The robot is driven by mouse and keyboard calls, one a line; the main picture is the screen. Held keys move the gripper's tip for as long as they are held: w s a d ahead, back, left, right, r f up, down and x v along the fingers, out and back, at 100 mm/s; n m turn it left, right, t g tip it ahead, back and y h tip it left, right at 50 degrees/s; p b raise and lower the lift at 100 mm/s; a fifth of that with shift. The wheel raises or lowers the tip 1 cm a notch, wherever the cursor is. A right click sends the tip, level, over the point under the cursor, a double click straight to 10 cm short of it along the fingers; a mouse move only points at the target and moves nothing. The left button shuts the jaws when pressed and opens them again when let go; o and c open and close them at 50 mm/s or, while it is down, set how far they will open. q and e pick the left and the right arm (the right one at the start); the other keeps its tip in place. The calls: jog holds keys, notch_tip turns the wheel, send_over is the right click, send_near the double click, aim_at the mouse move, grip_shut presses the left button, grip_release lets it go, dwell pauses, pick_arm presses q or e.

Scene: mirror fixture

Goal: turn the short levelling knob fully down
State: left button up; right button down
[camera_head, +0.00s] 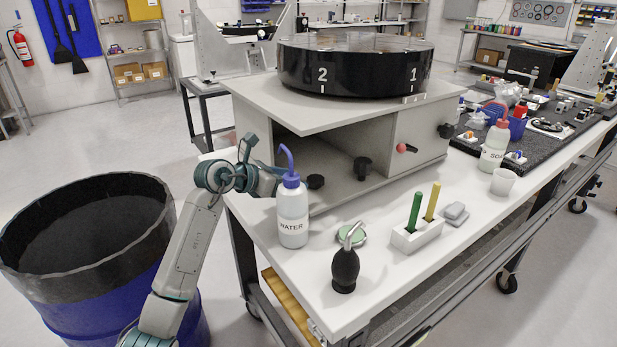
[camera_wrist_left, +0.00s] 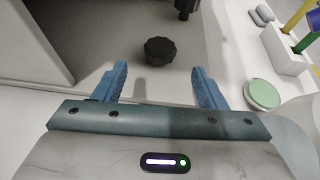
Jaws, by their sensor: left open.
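A short black knob (camera_head: 316,182) stands low at the front of the grey fixture (camera_head: 345,190), near its left front corner. In the left wrist view the short knob (camera_wrist_left: 160,50) lies just beyond and between my blue fingertips, with a gap on each side. A taller black knob (camera_head: 362,167) stands to its right and shows partly at the top of the wrist view (camera_wrist_left: 185,8). My left gripper (camera_wrist_left: 160,72) is open and empty, just left of the short knob in the head view. There the blue-capped water bottle partly hides it. My right gripper is not in view.
The water bottle (camera_head: 293,215) stands close to my left gripper. A black blower (camera_head: 345,268), a green round pad (camera_head: 352,235) and a white holder with two coloured sticks (camera_head: 416,235) stand on the bench. A blue drum (camera_head: 60,300) is at left.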

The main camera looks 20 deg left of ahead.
aim_at(312, 179)
pick_arm(q)
jog(key=p+x, duration=0.1)
jog(key=x, duration=0.6)
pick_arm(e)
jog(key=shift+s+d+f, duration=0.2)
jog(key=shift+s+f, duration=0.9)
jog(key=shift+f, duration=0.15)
pick_arm(q)
jog(key=c, duration=1)
